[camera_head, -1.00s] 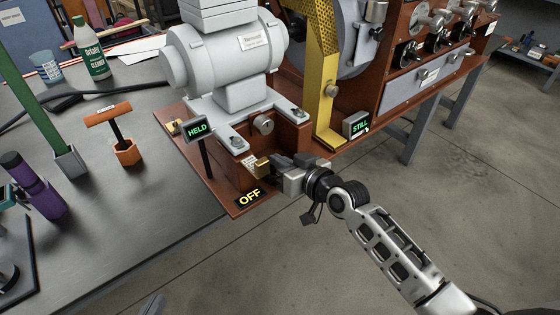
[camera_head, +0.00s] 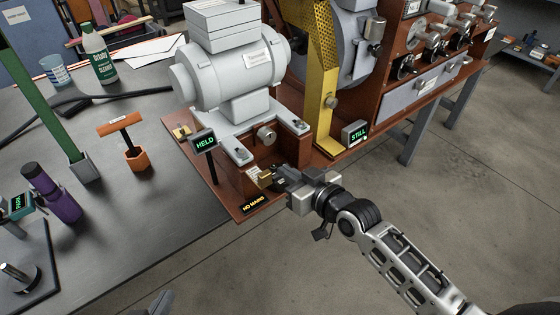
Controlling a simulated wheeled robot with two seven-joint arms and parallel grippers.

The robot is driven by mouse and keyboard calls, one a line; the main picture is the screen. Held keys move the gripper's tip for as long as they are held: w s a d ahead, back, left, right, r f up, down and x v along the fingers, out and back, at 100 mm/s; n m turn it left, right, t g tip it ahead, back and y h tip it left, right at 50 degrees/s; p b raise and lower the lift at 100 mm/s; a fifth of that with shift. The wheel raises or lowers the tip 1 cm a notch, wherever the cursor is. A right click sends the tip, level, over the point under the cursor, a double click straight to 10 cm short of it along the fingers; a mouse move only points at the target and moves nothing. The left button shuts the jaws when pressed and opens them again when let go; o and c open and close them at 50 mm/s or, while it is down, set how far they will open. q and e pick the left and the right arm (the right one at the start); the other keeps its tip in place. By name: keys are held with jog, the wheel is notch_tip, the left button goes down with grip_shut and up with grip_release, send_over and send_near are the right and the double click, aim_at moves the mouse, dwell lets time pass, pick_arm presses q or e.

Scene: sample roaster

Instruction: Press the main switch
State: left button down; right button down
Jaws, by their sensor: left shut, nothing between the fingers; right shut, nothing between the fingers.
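Just behind the sign are a small white label (camera_head: 252,173) and a small brass-coloured piece (camera_head: 265,178), which may be the main switch; I cannot tell for certain. My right gripper (camera_head: 275,178) is shut and empty, its fingertips right at the brass piece. Whether they touch is hidden. My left gripper (camera_head: 162,302) shows only as a grey tip at the bottom edge, shut and empty, far from the base.
A grey motor (camera_head: 230,80) stands on the base, with a HELD sign (camera_head: 205,144) on a post before it and a yellow guard (camera_head: 325,90) beside it. A STILL sign (camera_head: 355,133) stands right.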

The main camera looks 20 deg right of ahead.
jog(key=v, duration=0.5)
jog(key=shift+s, duration=0.25)
jog(key=s+a+f+g+h+p, duration=0.1)
jog(key=s+f, duration=0.1)
jog(key=s, duration=0.4)
jog(key=s+a+f+m+g+h+p, duration=0.1)
jog(key=s+a+f+g, duration=0.1)
jog(key=s, duration=0.5)
jog(key=shift+s+a+f, duration=0.3)
jog(key=shift+a+f, duration=0.05)
jog(key=shift+f, duration=0.45)
dwell(0.7)
